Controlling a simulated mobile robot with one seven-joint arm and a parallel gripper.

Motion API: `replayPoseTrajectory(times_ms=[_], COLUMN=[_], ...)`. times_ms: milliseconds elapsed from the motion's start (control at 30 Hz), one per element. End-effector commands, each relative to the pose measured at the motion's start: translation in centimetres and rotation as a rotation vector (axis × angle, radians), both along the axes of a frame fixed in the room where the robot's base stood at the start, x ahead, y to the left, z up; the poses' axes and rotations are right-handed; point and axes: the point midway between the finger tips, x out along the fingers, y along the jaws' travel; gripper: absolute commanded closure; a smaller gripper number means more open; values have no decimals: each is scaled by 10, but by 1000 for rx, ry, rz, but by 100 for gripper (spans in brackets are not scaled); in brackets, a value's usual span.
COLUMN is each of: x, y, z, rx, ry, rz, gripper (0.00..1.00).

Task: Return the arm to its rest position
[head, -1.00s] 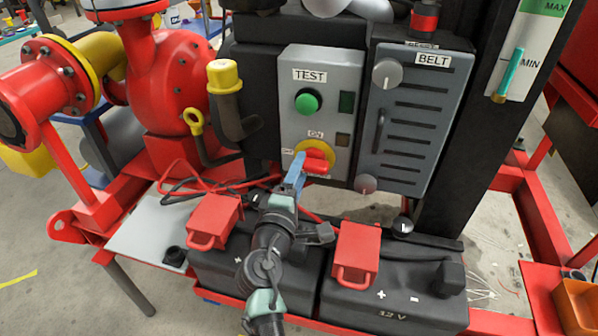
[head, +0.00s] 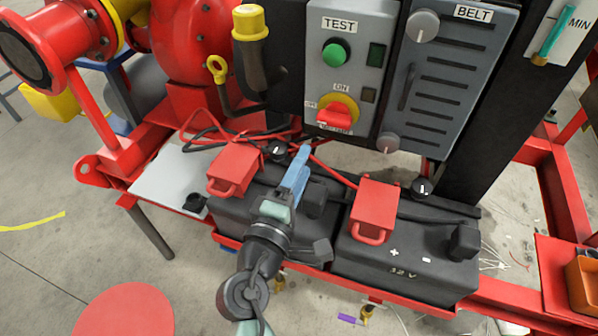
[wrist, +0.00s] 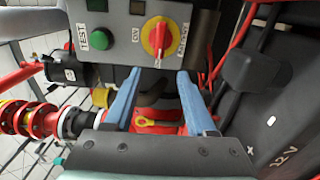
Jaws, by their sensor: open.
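My gripper (head: 303,158) is above the batteries, in front of and below the grey TEST panel (head: 352,62). Its blue fingers are apart and empty in the wrist view (wrist: 158,92). The red rotary switch (head: 335,115) on its yellow plate sits low on that panel, clear of my fingertips. It also shows in the wrist view (wrist: 158,37) beyond the fingers. My arm reaches up from the bottom of the head view.
Two black batteries (head: 405,265) with red terminal covers (head: 375,208) lie under and beside my gripper. The BELT box (head: 440,80) and a black post stand to the right. A red pump (head: 190,50) is at the left. Open floor shows at lower left.

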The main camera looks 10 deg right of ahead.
Motion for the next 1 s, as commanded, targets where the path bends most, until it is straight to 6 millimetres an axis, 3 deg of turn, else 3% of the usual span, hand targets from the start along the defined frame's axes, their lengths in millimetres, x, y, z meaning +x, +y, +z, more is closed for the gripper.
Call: replayPoseTrajectory(times_ms=[200,733,867,967,1000], x=[-11,-9,4,14,16], y=[7,7,10,17,22], z=[0,6,52,117,147], rx=[1,18,163,373,467], ry=[0,-18,-157,-350,-436], rz=[1,3,42,126,176], gripper=[44,44,44,44,44])
